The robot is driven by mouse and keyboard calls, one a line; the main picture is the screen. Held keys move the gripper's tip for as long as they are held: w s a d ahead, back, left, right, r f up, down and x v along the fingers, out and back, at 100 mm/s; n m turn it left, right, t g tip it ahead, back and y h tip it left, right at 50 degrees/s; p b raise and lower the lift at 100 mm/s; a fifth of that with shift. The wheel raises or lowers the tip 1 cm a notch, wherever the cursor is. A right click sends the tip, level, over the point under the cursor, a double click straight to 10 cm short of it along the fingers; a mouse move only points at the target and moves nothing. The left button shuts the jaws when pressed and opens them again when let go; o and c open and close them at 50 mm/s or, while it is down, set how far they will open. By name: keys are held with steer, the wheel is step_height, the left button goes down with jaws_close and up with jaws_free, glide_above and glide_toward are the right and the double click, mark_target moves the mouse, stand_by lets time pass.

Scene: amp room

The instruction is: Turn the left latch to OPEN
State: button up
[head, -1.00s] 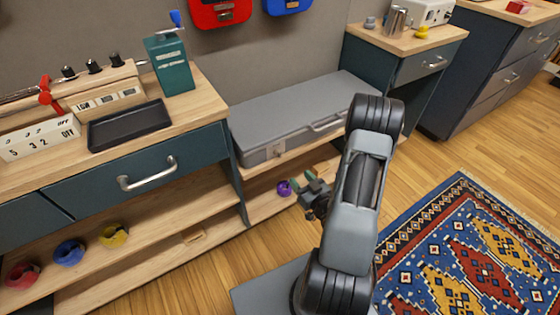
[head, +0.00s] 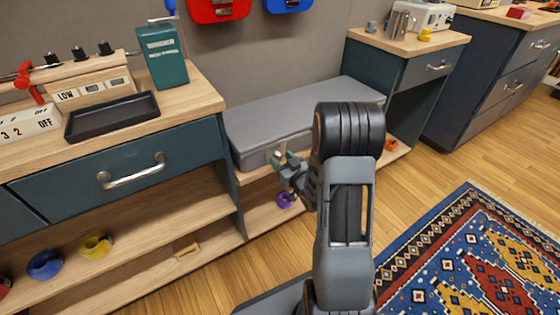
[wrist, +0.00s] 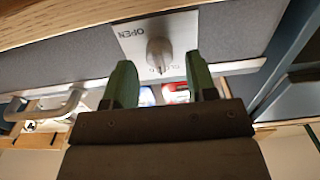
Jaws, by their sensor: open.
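A long grey case (head: 285,112) lies on the low shelf between the two desks. In the wrist view, its front (wrist: 80,45) carries a pale plate with a grey latch knob (wrist: 158,52). The word OPEN reads upside down left of the knob; a second word below it is partly covered. The knob's narrow end points down in the picture, toward that second word. My gripper (wrist: 160,82) is open, its green fingers apart, with the knob between and just beyond their tips. In the head view, my gripper (head: 285,160) is at the case's left front and hides most of the latch.
A grey handle (wrist: 50,105) shows at the left in the wrist view. A drawer desk (head: 120,180) stands left of the case, another desk (head: 405,75) right. A purple ring-shaped item (head: 286,200) lies below my gripper. Open floor lies in front.

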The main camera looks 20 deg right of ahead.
steer(key=shift+w, duration=0.65)
steer(key=shift+c, duration=0.5)
steer(key=c, duration=0.8)
